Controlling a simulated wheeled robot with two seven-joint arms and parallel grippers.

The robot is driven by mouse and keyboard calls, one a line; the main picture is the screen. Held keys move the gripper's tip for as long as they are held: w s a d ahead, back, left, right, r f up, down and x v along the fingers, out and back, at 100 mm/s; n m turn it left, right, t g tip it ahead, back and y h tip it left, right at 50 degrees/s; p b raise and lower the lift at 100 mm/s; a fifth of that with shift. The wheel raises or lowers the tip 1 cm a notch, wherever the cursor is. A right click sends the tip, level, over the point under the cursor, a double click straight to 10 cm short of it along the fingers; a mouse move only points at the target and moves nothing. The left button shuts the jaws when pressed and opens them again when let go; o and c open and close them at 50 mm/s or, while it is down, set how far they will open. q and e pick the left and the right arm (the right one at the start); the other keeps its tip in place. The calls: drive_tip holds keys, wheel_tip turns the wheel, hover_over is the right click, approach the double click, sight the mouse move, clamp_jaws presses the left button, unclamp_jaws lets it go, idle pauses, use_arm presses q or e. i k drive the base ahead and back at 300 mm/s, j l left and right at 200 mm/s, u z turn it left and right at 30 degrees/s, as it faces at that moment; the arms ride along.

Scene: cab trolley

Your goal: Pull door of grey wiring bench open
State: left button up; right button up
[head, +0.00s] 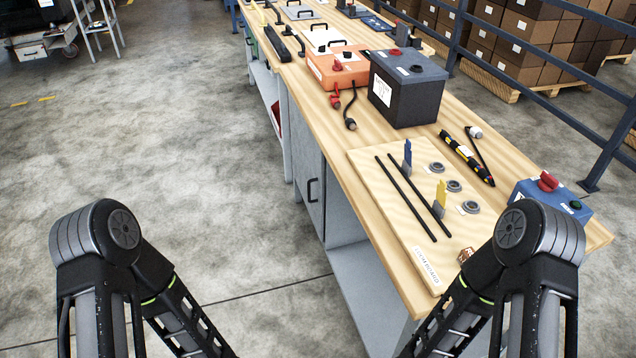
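The grey wiring bench has a long pale wooden top (385,215) and runs from the lower right toward the upper left. Its grey door (303,150) is on the side facing the open floor, and it looks shut. A black bar handle (312,190) stands upright near the door's right edge. My two arms come in at the lower left and lower right, well apart from the door. Both forearms run down out of the bottom of the picture, so neither gripper shows.
An open bay with a grey shelf (365,285) lies right of the door. On top are a dark battery (407,90), an orange case (335,68), a loom board (420,235) and a blue button box (550,200). Bare concrete floor (170,150) is clear to the left.

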sight(309, 160)
drive_tip(key=i+j+z, duration=0.1)
drive_tip(key=z, duration=0.4)
drive_tip(key=j+z, duration=0.2)
drive_tip(key=z, duration=0.25)
drive_tip(key=i+j+z, duration=0.1)
drive_tip(key=j+z, duration=0.15)
drive_tip(key=z, duration=0.25)
drive_tip(key=j+z, duration=0.4)
drive_tip(key=j, duration=1.3)
drive_tip(key=k, duration=0.05)
